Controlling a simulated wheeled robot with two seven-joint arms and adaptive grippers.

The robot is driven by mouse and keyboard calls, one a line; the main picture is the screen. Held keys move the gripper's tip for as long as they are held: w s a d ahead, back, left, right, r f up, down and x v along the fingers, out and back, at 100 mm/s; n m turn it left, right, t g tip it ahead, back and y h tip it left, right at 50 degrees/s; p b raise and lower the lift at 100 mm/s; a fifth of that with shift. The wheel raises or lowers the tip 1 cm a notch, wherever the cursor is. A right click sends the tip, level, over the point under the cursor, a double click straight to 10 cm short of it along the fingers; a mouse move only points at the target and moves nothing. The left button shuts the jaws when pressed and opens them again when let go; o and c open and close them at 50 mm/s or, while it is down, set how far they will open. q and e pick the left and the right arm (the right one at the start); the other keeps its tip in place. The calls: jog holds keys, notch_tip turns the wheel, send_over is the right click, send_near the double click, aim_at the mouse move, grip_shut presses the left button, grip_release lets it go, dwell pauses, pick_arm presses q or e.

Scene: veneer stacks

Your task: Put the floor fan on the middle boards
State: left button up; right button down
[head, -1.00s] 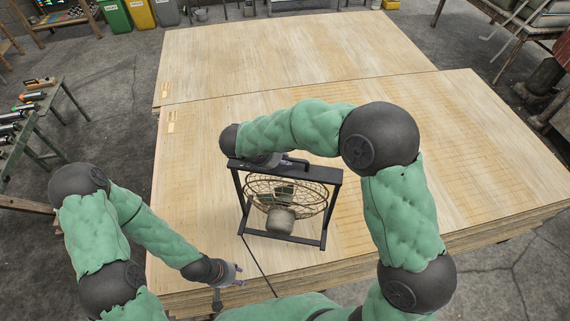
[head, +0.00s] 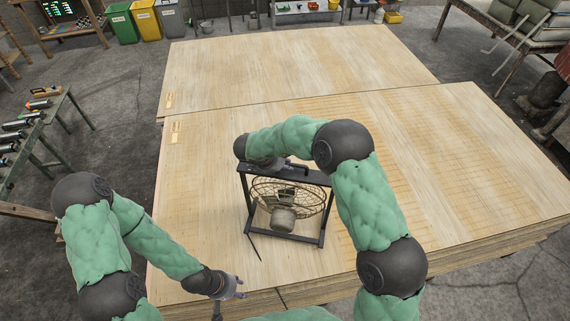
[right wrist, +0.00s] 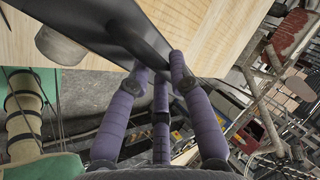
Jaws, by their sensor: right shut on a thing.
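The floor fan (head: 284,219), with a black frame and a round wire cage, is upright over the near stack of pale boards (head: 430,170), near its front edge. I cannot tell whether its feet touch the boards. My right gripper (head: 283,166) is shut on the fan's top bar. In the right wrist view the purple fingers of this gripper (right wrist: 157,70) close on the dark bar of the fan (right wrist: 105,25). My left gripper (head: 238,289) is empty, with its fingers apart, by the front edge of the near stack.
A second board stack (head: 290,65) lies behind the near one, with a narrow seam between. The top of the near stack is clear right of the fan. A green table with cylinders (head: 40,130) stands left. Bins (head: 145,20) stand at the back left.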

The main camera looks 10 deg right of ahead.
jog(key=shift+w+f, duration=0.1)
jog(key=shift+f, duration=1.1)
jog(key=c, duration=1.6)
grip_release()
jog(key=shift+f, duration=0.2)
jog(key=o, duration=0.5)
jog(key=shift+s, duration=0.2)
jog(key=shift+r, duration=0.1)
jog(key=v, duration=1.2)
jog(key=shift+a, duration=0.1)
